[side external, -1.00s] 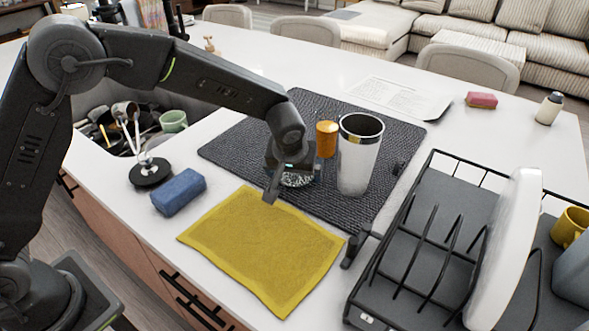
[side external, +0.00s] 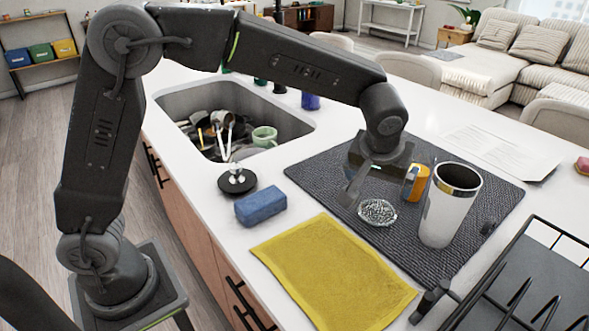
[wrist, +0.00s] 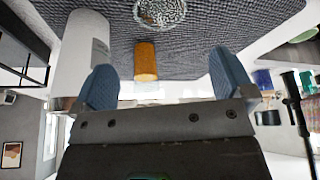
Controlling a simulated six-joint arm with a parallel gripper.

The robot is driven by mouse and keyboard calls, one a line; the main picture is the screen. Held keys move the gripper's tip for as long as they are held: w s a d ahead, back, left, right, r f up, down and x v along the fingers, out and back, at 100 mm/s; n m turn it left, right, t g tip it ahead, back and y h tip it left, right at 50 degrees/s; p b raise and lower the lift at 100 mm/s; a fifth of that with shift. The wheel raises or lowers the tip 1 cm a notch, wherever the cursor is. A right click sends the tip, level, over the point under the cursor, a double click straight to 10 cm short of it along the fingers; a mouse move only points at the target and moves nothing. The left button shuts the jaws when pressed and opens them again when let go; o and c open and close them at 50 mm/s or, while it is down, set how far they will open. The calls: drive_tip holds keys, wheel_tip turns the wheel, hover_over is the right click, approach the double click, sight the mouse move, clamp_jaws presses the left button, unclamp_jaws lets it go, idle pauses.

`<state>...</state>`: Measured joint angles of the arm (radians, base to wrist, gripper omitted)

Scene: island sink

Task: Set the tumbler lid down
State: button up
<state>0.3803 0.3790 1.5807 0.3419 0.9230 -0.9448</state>
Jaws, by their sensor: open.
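The white tumbler (side external: 445,210) with a steel rim stands upright and open-topped on the dark ribbed mat; its white side also shows in the wrist view (wrist: 83,50). A black disc with a silver knob (side external: 237,182) lies on the counter by the sink; I cannot tell whether it is the tumbler lid. No other clear lid shows. My gripper (side external: 383,184) is open above the mat, left of the tumbler. In the wrist view its two blue fingers (wrist: 165,80) are apart with nothing held between them.
A blue sponge (side external: 260,206) and yellow cloth (side external: 332,270) lie in front. A dish rack (side external: 530,285) stands at right. The sink (side external: 290,122) holds dishes.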

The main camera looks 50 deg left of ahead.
drive_tip(key=s+a+r, duration=0.5)
drive_tip(key=s+a, duration=0.1)
drive_tip(key=s+a+m+h, duration=0.1)
drive_tip(key=s+a+m, duration=0.1)
drive_tip(key=s, duration=0.7)
drive_tip(key=s+a+m+t, duration=0.1)
drive_tip(key=s+a, duration=0.4)
drive_tip(key=s, duration=0.5)
drive_tip(key=shift+s+a+r+m+t+h, duration=0.2)
drive_tip(key=shift+m+t+h, duration=0.15)
drive_tip(key=shift+m, duration=0.35)
